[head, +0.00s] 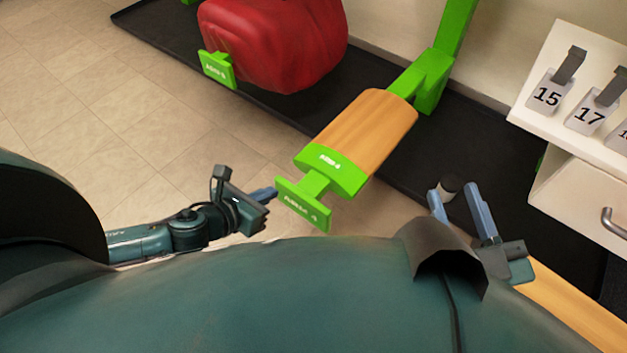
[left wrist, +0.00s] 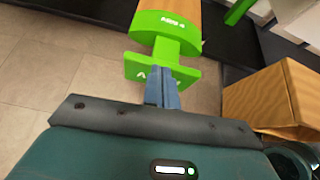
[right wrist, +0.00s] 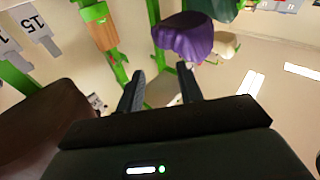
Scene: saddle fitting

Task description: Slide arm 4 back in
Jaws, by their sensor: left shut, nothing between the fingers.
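Arm 4 (head: 365,135) has a wooden body, a green front cap and a green end plate (head: 303,206), and reaches forward from a green upright post. It also shows at the top of the left wrist view (left wrist: 165,28). My left gripper (head: 270,193) is shut and empty, its fingertips just left of the end plate in the head view. In the left wrist view its closed fingers (left wrist: 162,88) overlap the plate's lower middle; I cannot tell whether they touch it. My right gripper (head: 458,198) is open and empty, away to the right of arm 4.
A red saddle (head: 275,40) sits on a neighbouring arm with its own green plate (head: 217,68). A white stand with numbered tags (head: 547,97) and a drawer handle (head: 613,221) are at the right. A dark mat (head: 165,35) lies below. The tiled floor at left is clear.

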